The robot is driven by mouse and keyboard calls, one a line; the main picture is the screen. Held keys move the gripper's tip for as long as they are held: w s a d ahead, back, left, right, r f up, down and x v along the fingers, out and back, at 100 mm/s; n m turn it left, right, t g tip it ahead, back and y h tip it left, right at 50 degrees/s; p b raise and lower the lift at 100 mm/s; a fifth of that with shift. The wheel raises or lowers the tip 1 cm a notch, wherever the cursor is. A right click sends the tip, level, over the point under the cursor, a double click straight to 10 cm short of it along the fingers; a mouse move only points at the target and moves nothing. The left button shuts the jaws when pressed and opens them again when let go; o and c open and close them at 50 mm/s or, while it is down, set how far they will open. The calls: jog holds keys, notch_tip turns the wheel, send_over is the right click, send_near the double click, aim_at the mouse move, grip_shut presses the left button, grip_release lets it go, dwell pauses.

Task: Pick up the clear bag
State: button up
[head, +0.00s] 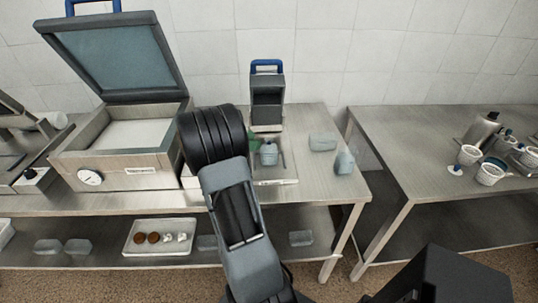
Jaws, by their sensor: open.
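I cannot tell for sure which thing is the clear bag. A pale, see-through blue-grey piece (322,143) lies flat on the left steel table, right of its middle. A second pale, pouch-like piece (344,161) stands near that table's right edge. A similar bottle-shaped one (268,153) is beside my arm, in front of a dark upright holder. Small whitish, shiny lumps (175,237) lie in a white tray on the lower shelf. My arm rises in front of the table; my gripper does not show.
A vacuum sealer (123,172) with its lid raised stands on the left table (310,186). The upright holder (267,104) has a blue handle. The tray (131,248) also holds brown discs. A gap separates the right table (400,135), which carries cups and a bottle.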

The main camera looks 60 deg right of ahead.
aim_at(269, 140)
jog(key=shift+p+x, duration=0.65)
jog(key=shift+x, duration=2.9)
jog(key=shift+s+r, duration=0.1)
jog(key=shift+s, duration=0.05)
grip_shut()
